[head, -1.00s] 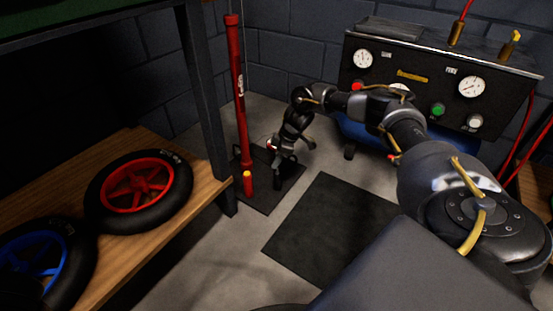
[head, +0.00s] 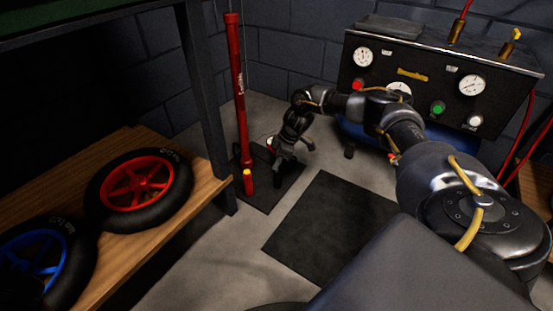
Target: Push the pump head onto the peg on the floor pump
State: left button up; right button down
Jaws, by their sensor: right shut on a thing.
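The red floor pump (head: 239,95) stands upright on a dark base mat beside the bench leg. A short red peg with a yellow top (head: 248,180) stands at its foot. My right gripper (head: 277,168) reaches down over the mat, just right of the peg and apart from it. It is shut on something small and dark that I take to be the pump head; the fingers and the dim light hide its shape. My left gripper is out of view.
A wooden bench (head: 205,185) at the left holds a red-rimmed wheel (head: 137,188) and a blue-rimmed wheel (head: 38,255). A gauge panel (head: 440,85) stands at the back right. A dark floor mat (head: 325,225) lies clear in front.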

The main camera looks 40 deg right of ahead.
jog(key=shift+f, duration=0.9)
jog(key=c, duration=1)
grip_release()
jog(key=p+v, duration=0.6)
jog(key=v, duration=0.3)
jog(key=shift+r+p, duration=0.15)
jog(key=shift+p, duration=0.2)
jog(key=shift+p+v, duration=0.4)
jog(key=shift+v, duration=0.35)
